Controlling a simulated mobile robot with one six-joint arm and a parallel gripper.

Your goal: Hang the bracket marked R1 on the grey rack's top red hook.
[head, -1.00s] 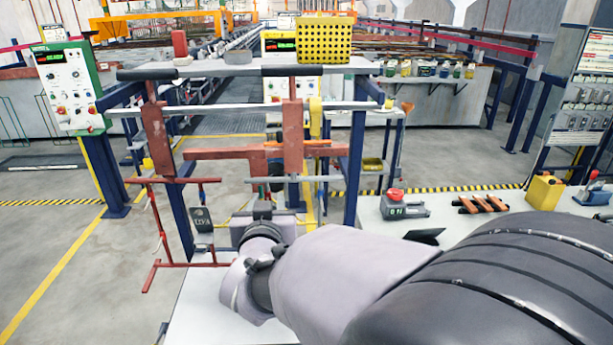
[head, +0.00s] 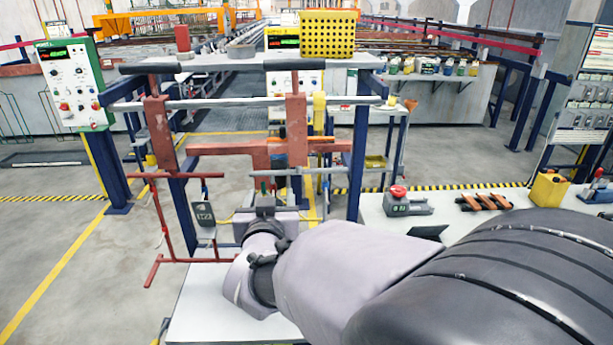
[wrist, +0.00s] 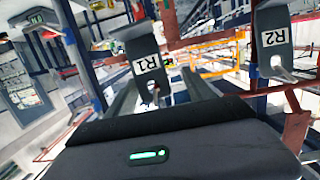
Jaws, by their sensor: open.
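The bracket marked R1 (wrist: 148,66) is a dark grey plate with a white label and a bent, holed lower end. In the wrist view it hangs ahead of my gripper (wrist: 160,92), in line with the gap between the two dark fingers. The fingers are apart; I cannot tell how deep the bracket lies between them. My gripper (head: 265,203) is in front of the rack in the head view, where its fingertips are hard to make out. A grey crossbar (head: 230,103) spans the rack above it. I cannot single out the top red hook.
A bracket marked R2 (wrist: 272,45) hangs to the right in the wrist view. A dark tagged plate (head: 204,213) hangs left of my gripper. A yellow basket (head: 327,35) stands on the top shelf. A white bench (head: 445,205) with tools is at right.

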